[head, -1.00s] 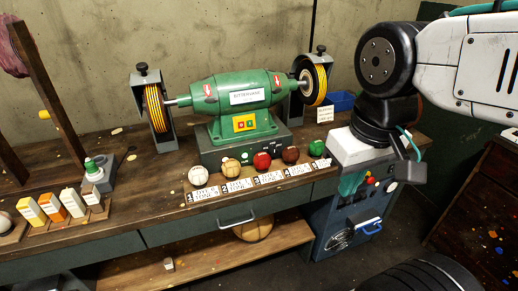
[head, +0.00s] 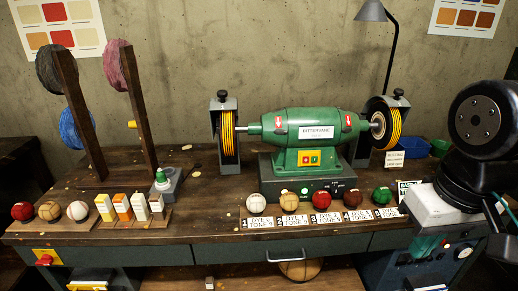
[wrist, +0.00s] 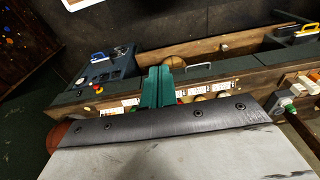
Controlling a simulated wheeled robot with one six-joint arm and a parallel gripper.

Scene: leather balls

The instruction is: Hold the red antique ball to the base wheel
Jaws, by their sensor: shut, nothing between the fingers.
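Red balls show in the head view: a bright red one (head: 321,201) in the row before the grinder, a darker brownish-red one (head: 352,195) to its right, and another red one (head: 21,211) at the bench's far left. I cannot tell which is the antique one. The green double-ended grinder (head: 307,150) has a yellow-and-black striped wheel at the left (head: 228,135) and one at the right (head: 395,127). I cannot tell which is the base wheel. My gripper (wrist: 159,88) has teal fingers, together and empty, low at the right bench end, apart from the balls.
Numbered dye labels (head: 265,223) lie before the ball row. A blue bin (head: 441,147) and a lamp (head: 391,40) are behind. The bench middle between bottles and row is clear.

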